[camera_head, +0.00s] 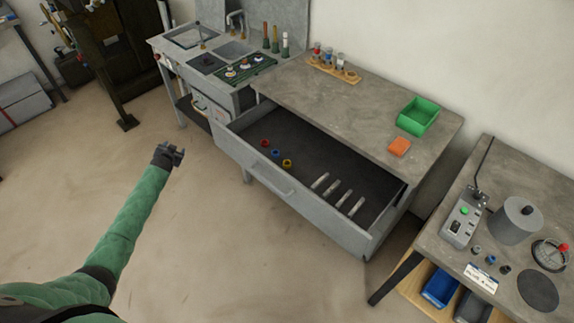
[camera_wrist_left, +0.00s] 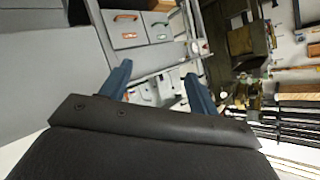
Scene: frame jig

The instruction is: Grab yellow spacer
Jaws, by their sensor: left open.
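A yellow spacer (camera_head: 287,163) lies in the open grey drawer (camera_head: 290,193), near its left end. A blue spacer (camera_head: 276,153) and a red spacer (camera_head: 264,143) lie in a row with it, further left. My left gripper (camera_head: 178,152) is in the air over the floor, left of the drawer and apart from it. In the left wrist view my left gripper (camera_wrist_left: 158,88) is open, with nothing between its two blue fingers. The spacers cannot be made out in that view. My right gripper is not in view.
Several metal pins (camera_head: 338,192) lie in the drawer, right of the spacers. The worktop (camera_head: 345,105) above holds a green bin (camera_head: 418,116), an orange block (camera_head: 399,146) and a wooden rack (camera_head: 333,70). A second table (camera_head: 520,200) stands at the right. Floor left of the drawer is clear.

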